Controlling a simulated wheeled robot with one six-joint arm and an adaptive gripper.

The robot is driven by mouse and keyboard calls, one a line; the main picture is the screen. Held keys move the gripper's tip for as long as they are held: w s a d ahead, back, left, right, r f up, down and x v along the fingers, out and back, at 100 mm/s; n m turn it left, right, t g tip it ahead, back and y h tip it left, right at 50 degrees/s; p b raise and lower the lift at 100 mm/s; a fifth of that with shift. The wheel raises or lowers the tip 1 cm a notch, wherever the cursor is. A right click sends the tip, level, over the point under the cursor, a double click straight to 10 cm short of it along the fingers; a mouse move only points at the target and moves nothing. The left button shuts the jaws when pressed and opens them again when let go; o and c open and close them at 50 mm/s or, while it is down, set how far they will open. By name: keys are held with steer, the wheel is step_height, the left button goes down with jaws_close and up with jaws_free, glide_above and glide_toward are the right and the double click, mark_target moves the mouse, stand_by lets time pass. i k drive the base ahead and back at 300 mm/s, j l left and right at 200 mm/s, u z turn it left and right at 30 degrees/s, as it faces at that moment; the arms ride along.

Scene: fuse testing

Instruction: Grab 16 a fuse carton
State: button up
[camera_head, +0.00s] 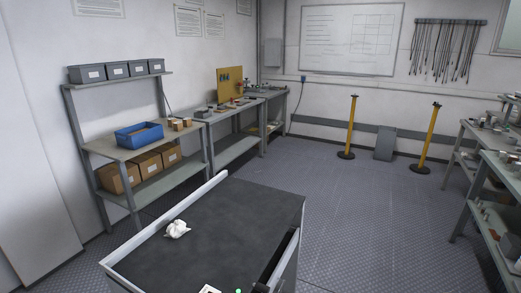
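Small brown cartons (178,125) stand on the upper surface of the left workbench (110,149), just right of a blue bin (139,135). They are too small to read, so I cannot tell which is a 16 A fuse carton. The blue bin holds something brown and flat. Larger brown boxes (148,166) with white labels sit on the bench's lower shelf. My gripper is not in view.
A dark-topped cabinet (235,215) with a white crumpled cloth (177,229) fills the foreground. Grey bins (88,74) line the shelf above the bench. Yellow posts (350,127) stand at the back; metal shelving (480,137) is at right. The middle floor is clear.

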mark_target(187, 122)
steer(key=i+l+z, duration=0.15)
steer(key=i+z, duration=0.25)
steer(key=i, duration=0.5)
steer(key=i+j+z, duration=0.1)
steer(key=i+z, duration=0.3)
steer(key=i, duration=0.45)
steer(key=i+l, duration=0.1)
steer(key=i, duration=1.7)
steer(key=i+u, duration=0.25)
steer(key=i, duration=0.35)
steer(key=i+u, duration=0.2)
steer(key=i, duration=0.4)
steer(key=i+l+u, duration=0.25)
steer(key=i, duration=0.3)
steer(key=i+j+u, duration=0.2)
steer(key=i+u, duration=0.25)
steer(key=i+j+u, duration=0.1)
steer(key=i+u, duration=0.75)
steer(key=i+l+u, duration=0.25)
steer(key=u, duration=0.2)
steer(key=i+j+u, duration=0.3)
steer(key=i, duration=0.15)
steer(key=i+j+u, duration=0.3)
steer(key=i, duration=0.2)
steer(key=i+j+z, duration=0.1)
steer(key=i+j, duration=0.1)
steer(key=i, duration=0.05)
